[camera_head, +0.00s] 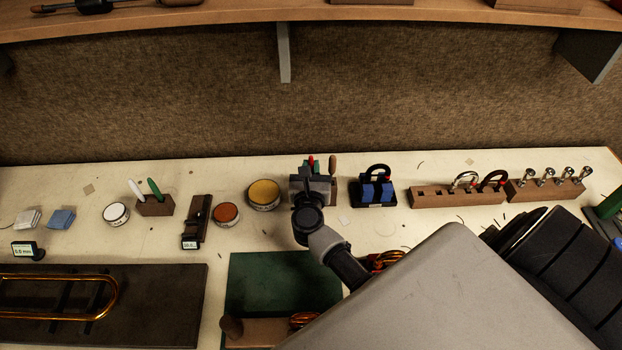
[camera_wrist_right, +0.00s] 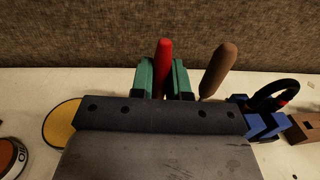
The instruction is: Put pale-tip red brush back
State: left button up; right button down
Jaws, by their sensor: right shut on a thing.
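My right gripper (camera_head: 312,168) is over the back of the bench. Its green fingers (camera_wrist_right: 163,78) are shut on the red handle of the brush (camera_wrist_right: 164,62), which stands upright between them. The red top of the brush also shows in the head view (camera_head: 311,159). Its lower end and tip are hidden behind the gripper, so I cannot tell whether it sits in a holder. A brown handle (camera_wrist_right: 218,70) stands just right of the fingers, tilted slightly, and also shows in the head view (camera_head: 333,164). My left gripper is not in view.
A yellow-topped tin (camera_head: 264,193) is left of the gripper. A blue-and-black stand (camera_head: 376,190) is close on its right, then wooden racks (camera_head: 430,197). A wooden block with white and green pens (camera_head: 155,206) stands farther left. A green mat (camera_head: 265,280) lies in front.

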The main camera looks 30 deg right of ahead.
jog(key=shift+f, duration=1.85)
jog(key=shift+f+b, duration=0.2)
jog(key=shift+b, duration=0.1)
jog(key=c, duration=1.1)
grip_release()
jog(key=shift+r, duration=0.1)
jog(key=shift+r, duration=0.1)
jog(key=shift+s+a+p, duration=0.2)
jog(key=shift+p, duration=0.15)
jog(key=v, duration=0.7)
